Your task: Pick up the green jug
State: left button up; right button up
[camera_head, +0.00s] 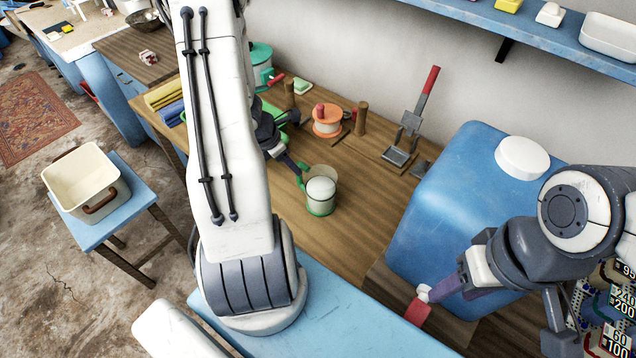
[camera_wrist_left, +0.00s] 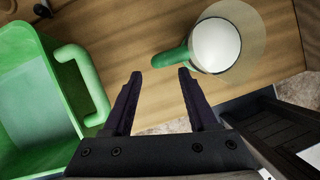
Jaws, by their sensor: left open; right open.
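The green jug (camera_head: 320,190) stands upright on the wooden worktop; it has a see-through body, a green handle and base, and a white round area inside. In the left wrist view the jug (camera_wrist_left: 217,42) is at the upper right, with its handle (camera_wrist_left: 170,58) pointing left. My left gripper (camera_wrist_left: 160,75) is open and empty, its fingertips just short of the handle. In the head view my left gripper (camera_head: 292,164) is beside the handle, partly hidden by my arm. My right gripper (camera_head: 432,292) is open at the lower right, near a red item (camera_head: 417,312).
A green open container (camera_wrist_left: 35,110) with a handle lies close left of my left gripper in the wrist view. An orange-and-white round item (camera_head: 327,120) and wooden pegs are behind the jug. A big blue canister (camera_head: 450,200) stands right. Bare worktop surrounds the jug's front.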

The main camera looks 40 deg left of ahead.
pick_arm(q)
jog(key=shift+a+b+x, duration=0.2)
jog(key=shift+b+x, duration=0.3)
jog(key=shift+x, duration=3.65)
jog(key=shift+s, duration=0.15)
grip_shut()
